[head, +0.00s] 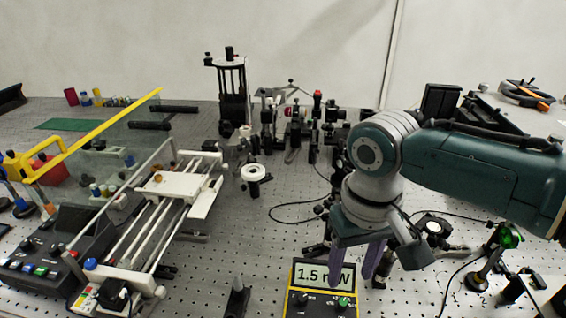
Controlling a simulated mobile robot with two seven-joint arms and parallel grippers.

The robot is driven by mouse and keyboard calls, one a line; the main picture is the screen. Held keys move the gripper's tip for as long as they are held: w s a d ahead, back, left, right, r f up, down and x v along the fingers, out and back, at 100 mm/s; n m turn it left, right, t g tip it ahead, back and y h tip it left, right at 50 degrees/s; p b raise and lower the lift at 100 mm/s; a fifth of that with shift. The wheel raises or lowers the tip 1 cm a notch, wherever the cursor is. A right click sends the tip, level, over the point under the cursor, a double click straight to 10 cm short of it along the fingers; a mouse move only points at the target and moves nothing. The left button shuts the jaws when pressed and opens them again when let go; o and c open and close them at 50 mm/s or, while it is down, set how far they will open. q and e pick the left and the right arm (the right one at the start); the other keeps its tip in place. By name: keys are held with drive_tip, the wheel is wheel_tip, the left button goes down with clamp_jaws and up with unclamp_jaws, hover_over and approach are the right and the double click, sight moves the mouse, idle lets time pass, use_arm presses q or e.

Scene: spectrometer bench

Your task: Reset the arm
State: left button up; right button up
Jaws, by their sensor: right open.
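My right arm (482,167) comes in from the right, with its teal forearm and grey wrist over the right half of the bench. My right gripper (366,262) points down, with its two purple fingers apart. The fingers are just behind and beside the yellow-framed power meter (319,289), whose display reads 1.5 mW. One finger overlaps the right part of the display in the picture. Nothing shows between the fingers. I cannot tell whether they touch the meter. My left gripper is not in view.
A rail stage with a white plate (178,186) stands at left, beside a black control box (45,250) and a yellow-edged clear panel (100,125). Optical mounts and a black post stand (231,93) crowd the back. A green-topped mount (508,236) stands right. Some bare perforated bench (225,245) shows in the middle.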

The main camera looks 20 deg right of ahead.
wheel_tip(320, 180, up, 2)
drive_tip(key=shift+r, duration=0.1)
idle(0.4)
